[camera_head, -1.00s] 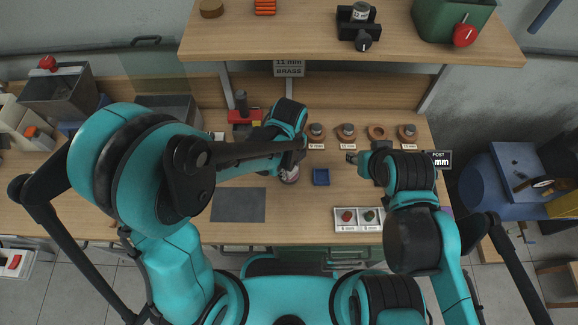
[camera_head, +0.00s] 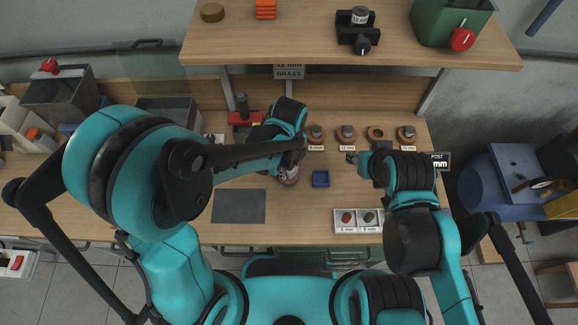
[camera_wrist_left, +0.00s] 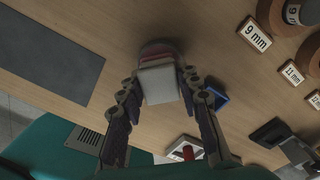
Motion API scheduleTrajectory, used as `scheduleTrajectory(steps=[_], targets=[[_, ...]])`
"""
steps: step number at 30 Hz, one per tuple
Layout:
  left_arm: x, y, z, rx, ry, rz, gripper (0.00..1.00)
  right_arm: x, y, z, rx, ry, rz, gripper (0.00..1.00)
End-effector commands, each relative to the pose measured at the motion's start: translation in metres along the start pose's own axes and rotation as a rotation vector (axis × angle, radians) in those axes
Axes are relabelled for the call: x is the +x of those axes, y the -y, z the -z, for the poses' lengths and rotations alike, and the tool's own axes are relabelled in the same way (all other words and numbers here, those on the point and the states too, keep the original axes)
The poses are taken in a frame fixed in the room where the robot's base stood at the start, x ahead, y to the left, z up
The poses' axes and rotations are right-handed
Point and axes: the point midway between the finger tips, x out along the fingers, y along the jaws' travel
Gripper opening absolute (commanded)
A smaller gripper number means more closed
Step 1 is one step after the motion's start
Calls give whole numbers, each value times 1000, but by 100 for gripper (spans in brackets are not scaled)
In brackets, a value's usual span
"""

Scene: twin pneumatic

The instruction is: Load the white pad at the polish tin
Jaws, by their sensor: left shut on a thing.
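My left gripper (camera_wrist_left: 161,82) is shut on the white pad (camera_wrist_left: 159,87), which shows as a pale block between the fingertips in the left wrist view. The polish tin (camera_wrist_left: 156,53), round with a reddish side, stands right behind the pad in that view; I cannot tell whether they touch. In the head view the tin (camera_head: 288,176) shows just below my left wrist, partly hidden by it, and the pad cannot be made out apart from it. My right gripper (camera_head: 352,158) hangs over the right part of the bench; its fingers are too small to judge.
A small blue tray (camera_head: 321,179) is just right of the tin. A dark grey mat (camera_head: 238,206) lies to the left. Labelled round pieces (camera_head: 347,132) line the back. Bare wood surrounds the tin's front.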

Motion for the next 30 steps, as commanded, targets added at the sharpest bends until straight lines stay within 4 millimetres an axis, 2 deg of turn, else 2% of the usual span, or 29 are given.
scheduleTrajectory(steps=[3, 18, 30], targets=[[-14, 0, 0, 0, 0, 0, 10, -9, 0, 7, 0, 0, 0, 40], [-55, 0, 0, 0, 1, 1, 10, -34, 0, 24, 0, 0, 0, 40], [-55, 0, 0, 0, 1, 1, 10, -33, 0, 24, 0, 0, 0, 40]])
